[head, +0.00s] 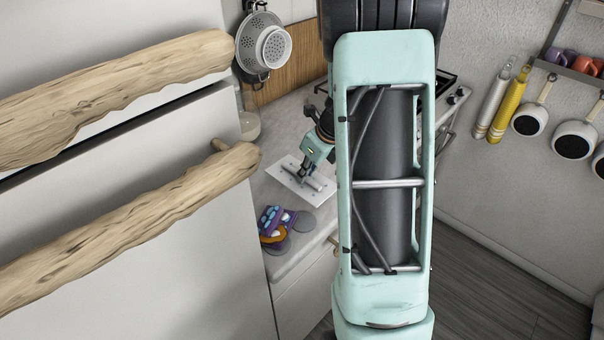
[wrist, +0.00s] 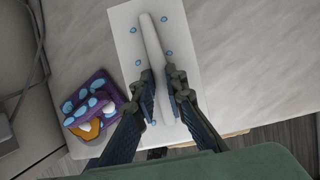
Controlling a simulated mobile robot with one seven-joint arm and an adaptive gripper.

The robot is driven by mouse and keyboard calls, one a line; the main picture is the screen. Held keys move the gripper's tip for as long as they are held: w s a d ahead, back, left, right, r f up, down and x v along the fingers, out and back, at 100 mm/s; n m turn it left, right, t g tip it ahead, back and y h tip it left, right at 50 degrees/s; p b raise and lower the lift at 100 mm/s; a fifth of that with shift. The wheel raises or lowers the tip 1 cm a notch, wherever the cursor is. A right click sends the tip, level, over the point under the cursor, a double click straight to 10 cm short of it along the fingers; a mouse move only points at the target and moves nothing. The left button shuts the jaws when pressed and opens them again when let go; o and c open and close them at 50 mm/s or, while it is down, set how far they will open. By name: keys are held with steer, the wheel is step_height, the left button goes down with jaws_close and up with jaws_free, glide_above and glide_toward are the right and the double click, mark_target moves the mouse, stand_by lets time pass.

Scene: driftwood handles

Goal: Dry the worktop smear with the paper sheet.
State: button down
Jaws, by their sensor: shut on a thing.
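The paper sheet (head: 285,168) is white with small blue dots and lies flat, or nearly so, on the grey worktop (head: 262,188). A long white raised ridge (wrist: 149,42) runs along the middle of the sheet (wrist: 124,22). My gripper (head: 304,176) is low over the sheet. In the wrist view its two fingers (wrist: 163,84) are shut on the ridge, one on each side. A darker grey round patch (head: 304,222) lies on the worktop near the front edge; I cannot tell whether it is the smear. Whatever lies under the sheet is hidden.
A purple item with light blue spots and an orange part (head: 273,224) sits close to the sheet, near the worktop's edge; it also shows in the wrist view (wrist: 92,103). A hob (head: 447,92) is behind my arm. Bare worktop (wrist: 245,75) lies right of the sheet in the wrist view.

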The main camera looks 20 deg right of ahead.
steer(key=shift+r+p, duration=0.85)
steer(key=shift+r, duration=0.45)
